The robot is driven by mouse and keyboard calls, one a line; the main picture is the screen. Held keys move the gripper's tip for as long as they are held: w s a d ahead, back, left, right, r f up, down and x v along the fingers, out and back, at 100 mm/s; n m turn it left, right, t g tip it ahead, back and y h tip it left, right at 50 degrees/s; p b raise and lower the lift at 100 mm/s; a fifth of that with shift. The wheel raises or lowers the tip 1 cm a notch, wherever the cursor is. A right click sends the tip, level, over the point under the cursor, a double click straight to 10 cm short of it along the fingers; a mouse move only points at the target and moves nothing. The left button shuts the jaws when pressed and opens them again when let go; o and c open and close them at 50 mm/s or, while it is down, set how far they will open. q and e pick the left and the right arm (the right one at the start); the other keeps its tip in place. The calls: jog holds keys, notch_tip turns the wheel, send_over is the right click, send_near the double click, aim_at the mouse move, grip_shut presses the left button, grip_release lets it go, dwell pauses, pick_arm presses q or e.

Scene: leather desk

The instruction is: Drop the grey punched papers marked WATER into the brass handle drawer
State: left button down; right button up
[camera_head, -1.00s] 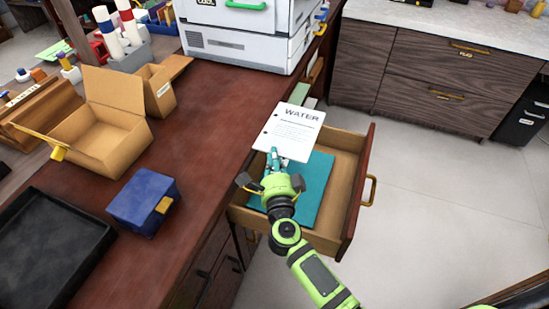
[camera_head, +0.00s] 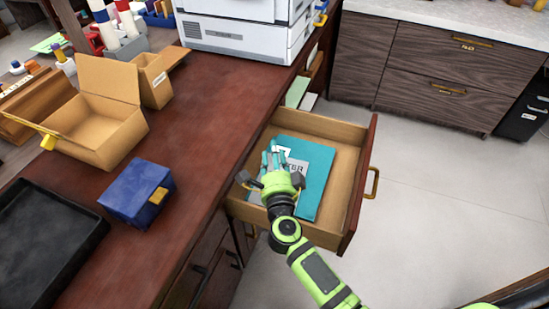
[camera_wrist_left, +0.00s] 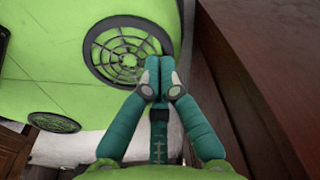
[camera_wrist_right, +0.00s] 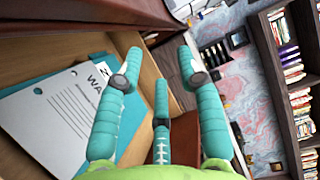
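The papers marked WATER (camera_wrist_right: 62,112) lie in the open brass handle drawer (camera_head: 343,185), on top of a teal folder (camera_head: 315,180). In the head view the papers (camera_head: 296,168) are grey and partly hidden behind my right gripper (camera_head: 272,158). In the right wrist view my right gripper (camera_wrist_right: 155,70) has its fingers spread apart, with nothing between them, above the drawer and beside the papers. The drawer's brass handle (camera_head: 372,183) is on its right front. My left gripper (camera_wrist_left: 158,75) shows only in its wrist view, fingers together and empty, beside a dark reddish wood surface.
On the desk left of the drawer are a blue box (camera_head: 140,192), a black tray (camera_head: 45,240) and an open cardboard box (camera_head: 105,125). A white printer (camera_head: 245,35) stands at the back. The floor (camera_head: 440,210) right of the drawer is clear.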

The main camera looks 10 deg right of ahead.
jog(key=s+a, duration=0.1)
jog(key=s, duration=1.1)
jog(key=shift+a, duration=0.3)
jog(key=shift+w, duration=0.1)
